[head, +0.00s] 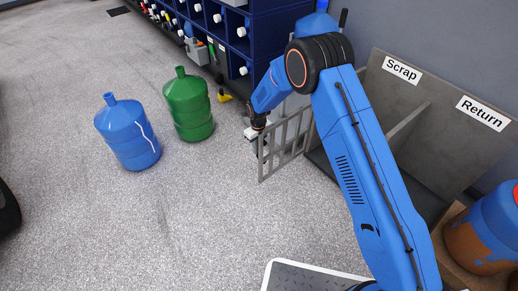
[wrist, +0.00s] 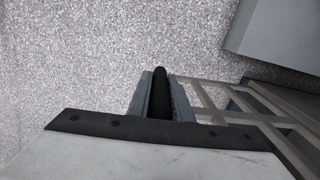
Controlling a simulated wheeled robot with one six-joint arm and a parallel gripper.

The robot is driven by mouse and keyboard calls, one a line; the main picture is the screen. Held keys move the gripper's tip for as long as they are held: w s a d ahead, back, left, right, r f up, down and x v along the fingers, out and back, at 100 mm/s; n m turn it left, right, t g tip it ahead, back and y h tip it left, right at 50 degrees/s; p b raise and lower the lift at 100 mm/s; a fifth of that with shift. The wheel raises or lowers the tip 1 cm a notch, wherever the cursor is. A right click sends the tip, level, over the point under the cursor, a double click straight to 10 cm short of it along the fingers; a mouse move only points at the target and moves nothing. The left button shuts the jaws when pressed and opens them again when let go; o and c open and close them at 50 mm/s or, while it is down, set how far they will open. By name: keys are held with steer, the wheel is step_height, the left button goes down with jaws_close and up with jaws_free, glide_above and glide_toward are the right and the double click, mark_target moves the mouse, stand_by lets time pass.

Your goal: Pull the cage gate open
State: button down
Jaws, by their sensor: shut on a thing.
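The cage gate (head: 285,144) is a grey barred panel standing beside the grey bin, in the middle of the head view. Its bars also show in the wrist view (wrist: 243,119), running off to the right. My gripper (head: 259,127) is at the gate's upper left edge, partly hidden by my blue arm. In the wrist view my gripper (wrist: 160,101) has its two fingers closed around a dark upright handle (wrist: 160,84). The gate stands at an angle out from the bin front. The gate's hinge side is partly hidden behind my arm.
The grey bin (head: 440,105) has panels labelled Scrap and Return. A blue bottle (head: 129,134) and a green bottle (head: 189,106) stand on the floor left of the gate. A dark blue shelf rack (head: 260,35) is behind. Carpet in front of the gate is clear.

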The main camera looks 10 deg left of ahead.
steer(key=c, duration=1.6)
jaws_free()
step_height(320, 180, up, 17)
steer(key=shift+r, duration=0.2)
